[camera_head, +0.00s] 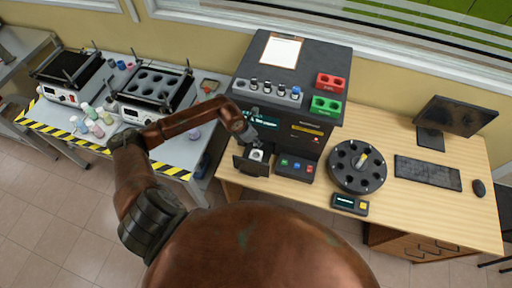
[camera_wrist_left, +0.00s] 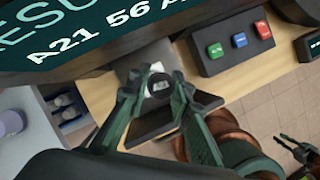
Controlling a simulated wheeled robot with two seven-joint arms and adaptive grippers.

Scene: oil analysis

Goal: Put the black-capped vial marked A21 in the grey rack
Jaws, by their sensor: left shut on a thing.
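A vial with a dark cap (camera_wrist_left: 160,88) stands in the open drawer of the dark analyser; its pale top also shows in the head view (camera_head: 257,155). The mark on its cap is too small to read. My left gripper (camera_wrist_left: 155,92) is shut on this vial, a finger on each side, at the drawer (camera_head: 250,167). The analyser's screen (camera_wrist_left: 95,30) shows A21. The grey rack (camera_head: 266,93) is on the analyser's top and holds several vials, one blue-capped. My right gripper seems to show small at the wrist view's right edge (camera_wrist_left: 295,149), its jaws unclear.
A red rack (camera_head: 331,82) and a green rack (camera_head: 325,105) sit right of the grey one, with a clipboard (camera_head: 281,50) behind. A button box (camera_head: 295,167) is beside the drawer. A round black carousel (camera_head: 357,181) stands to the right. The left bench holds bottles and heating equipment.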

